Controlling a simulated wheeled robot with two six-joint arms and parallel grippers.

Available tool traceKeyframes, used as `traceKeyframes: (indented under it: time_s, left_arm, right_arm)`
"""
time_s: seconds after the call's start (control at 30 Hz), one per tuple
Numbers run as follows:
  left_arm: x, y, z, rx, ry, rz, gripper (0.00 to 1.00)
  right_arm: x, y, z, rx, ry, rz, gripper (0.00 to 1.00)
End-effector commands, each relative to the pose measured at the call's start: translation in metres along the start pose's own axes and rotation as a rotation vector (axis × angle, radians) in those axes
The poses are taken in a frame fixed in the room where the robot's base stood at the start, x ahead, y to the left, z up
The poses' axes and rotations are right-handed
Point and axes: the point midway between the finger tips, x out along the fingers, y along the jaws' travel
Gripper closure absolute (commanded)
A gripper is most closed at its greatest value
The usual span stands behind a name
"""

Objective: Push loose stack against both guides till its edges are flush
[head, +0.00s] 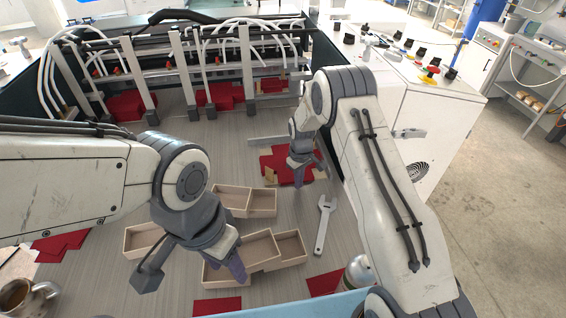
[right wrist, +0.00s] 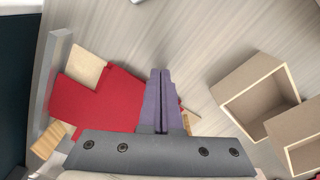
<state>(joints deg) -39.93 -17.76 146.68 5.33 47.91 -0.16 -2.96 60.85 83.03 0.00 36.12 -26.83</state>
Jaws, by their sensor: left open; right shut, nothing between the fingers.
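The loose stack (head: 280,160) is red cross-shaped sheet material with tan corners showing, lying on the bench by the right side. It also shows in the right wrist view (right wrist: 98,98), left of my fingers. A grey metal guide bar (head: 268,140) runs along its far side; a bar also shows in the right wrist view (right wrist: 55,85). A second guide is not clear to me. My right gripper (head: 298,181) is shut and empty, fingers down at the stack (right wrist: 161,75); contact cannot be told. My left gripper (head: 192,270) is open over the tan trays.
Tan open trays (head: 240,255) lie at the front middle, with more trays (head: 245,200) behind. A wrench (head: 323,225) lies right of them. Red sheets (head: 130,105) sit under the rear frame (head: 185,75). A metal mug (head: 30,298) stands at the front left.

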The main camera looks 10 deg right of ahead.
Motion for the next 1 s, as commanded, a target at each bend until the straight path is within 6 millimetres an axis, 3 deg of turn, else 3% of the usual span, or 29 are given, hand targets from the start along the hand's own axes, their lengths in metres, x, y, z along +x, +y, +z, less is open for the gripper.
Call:
traceKeyframes:
  time_s: [0.3, 1.0]
  left_arm:
    - [0.0087, -0.0006, 0.0005, 0.0, 0.0, 0.0, 0.5]
    - [0.0066, -0.0005, 0.0003, 0.0, 0.0, 0.0, 0.5]
  right_arm:
    - [0.0112, 0.0001, -0.0001, 0.0, 0.0, 0.0, 1.0]
    - [0.0053, 0.0, -0.0001, 0.0, 0.0, 0.0, 1.0]
